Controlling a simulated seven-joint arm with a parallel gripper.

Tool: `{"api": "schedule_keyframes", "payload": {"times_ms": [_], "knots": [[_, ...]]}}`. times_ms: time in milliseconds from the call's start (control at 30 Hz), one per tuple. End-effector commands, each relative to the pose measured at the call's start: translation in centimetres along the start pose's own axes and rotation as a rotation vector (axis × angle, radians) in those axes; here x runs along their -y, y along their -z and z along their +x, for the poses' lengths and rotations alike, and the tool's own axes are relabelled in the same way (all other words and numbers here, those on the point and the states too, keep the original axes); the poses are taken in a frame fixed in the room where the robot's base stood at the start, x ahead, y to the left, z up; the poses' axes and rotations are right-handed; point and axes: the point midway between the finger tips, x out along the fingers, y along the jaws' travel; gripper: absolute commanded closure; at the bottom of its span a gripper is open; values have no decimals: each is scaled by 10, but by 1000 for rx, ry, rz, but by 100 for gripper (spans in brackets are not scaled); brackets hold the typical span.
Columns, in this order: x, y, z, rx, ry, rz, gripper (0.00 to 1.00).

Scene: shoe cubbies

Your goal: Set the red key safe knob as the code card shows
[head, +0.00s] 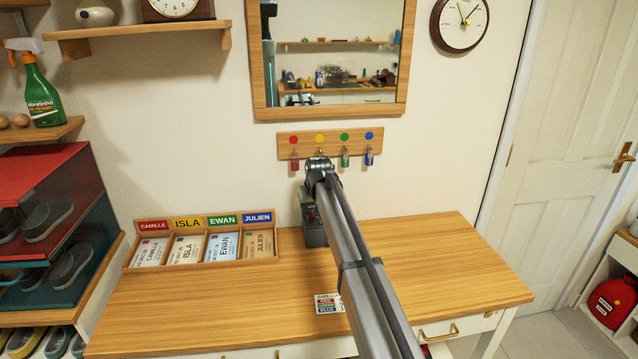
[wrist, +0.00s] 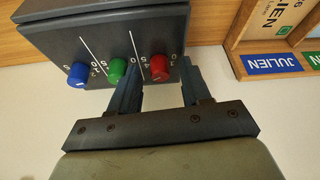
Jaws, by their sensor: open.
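The key safe (head: 313,228) is a dark grey box at the back of the desk, partly hidden by my arm. The wrist view shows its face (wrist: 105,25) with a blue knob (wrist: 78,75), a green knob (wrist: 117,70) and the red knob (wrist: 158,69), with white digits around them. My gripper (wrist: 159,78) is open, its fingers on either side of the red knob; I cannot tell whether they touch it. The code card (head: 328,303) lies on the desk with red, green and blue rows, partly behind my arm; its digits are too small to read.
A wooden tray (head: 128,266) of name cards stands left of the safe; its edge shows in the wrist view (wrist: 240,30). A rack (head: 330,140) with several coloured key tags hangs above. The desk's right side (head: 450,250) is clear.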

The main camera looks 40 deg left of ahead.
Motion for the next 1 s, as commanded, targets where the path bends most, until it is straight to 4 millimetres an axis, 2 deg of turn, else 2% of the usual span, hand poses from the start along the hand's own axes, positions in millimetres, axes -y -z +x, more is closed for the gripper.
{"api": "schedule_keyframes", "payload": {"times_ms": [200,700,1000], "knots": [[-1,0,-4,-1,59,-142,53],[-5,0,-86,-2,55,-134,53],[-8,0,-124,0,55,-134,53]]}}
